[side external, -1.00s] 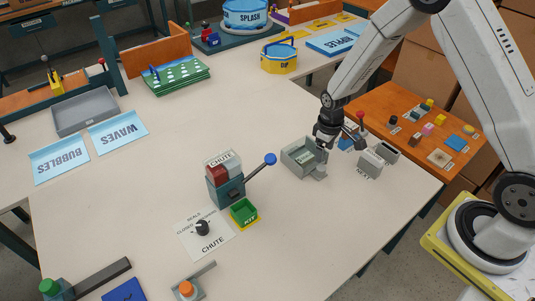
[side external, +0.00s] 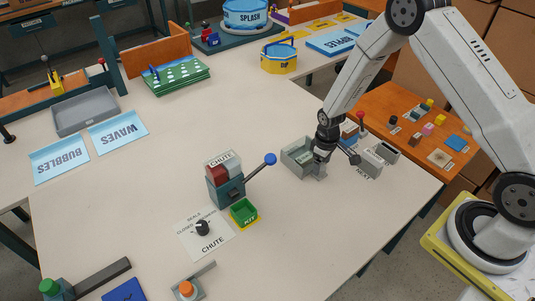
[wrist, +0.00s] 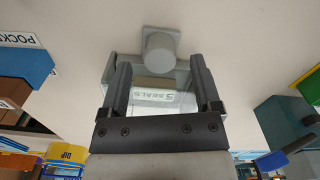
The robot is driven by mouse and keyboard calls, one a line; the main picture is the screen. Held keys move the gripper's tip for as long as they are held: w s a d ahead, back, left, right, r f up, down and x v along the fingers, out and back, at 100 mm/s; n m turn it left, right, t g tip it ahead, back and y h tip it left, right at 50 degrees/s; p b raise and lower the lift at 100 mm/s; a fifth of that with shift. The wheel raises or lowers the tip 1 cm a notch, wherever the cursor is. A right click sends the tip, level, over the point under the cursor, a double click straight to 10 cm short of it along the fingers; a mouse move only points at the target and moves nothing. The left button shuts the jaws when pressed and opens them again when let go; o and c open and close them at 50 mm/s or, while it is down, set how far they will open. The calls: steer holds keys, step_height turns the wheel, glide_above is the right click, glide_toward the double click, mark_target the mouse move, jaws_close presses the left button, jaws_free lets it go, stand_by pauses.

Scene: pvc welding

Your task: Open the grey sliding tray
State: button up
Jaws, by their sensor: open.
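The grey sliding tray (side external: 292,159) is a small open-topped grey box on the white table, right of centre in the side external view. In the wrist view, a label reading SEALS (wrist: 157,97) lies inside it, and a round grey knob (wrist: 160,52) stands on a square plate at its front. My gripper (side external: 320,156) is low at the tray's right side and hides part of it and the knob. In the wrist view my gripper (wrist: 160,65) is open, its two fingers apart on either side of the knob's line. I see nothing held; contact cannot be told.
Grey boxes (side external: 370,163) stand close right of my gripper. The red-topped CHUTE box (side external: 225,180) with its blue-ended lever (side external: 269,160) stands left of the tray. The table in front of the tray is clear.

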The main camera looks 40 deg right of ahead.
steer(key=shift+f, duration=1.15)
jaws_close()
stand_by(0.8)
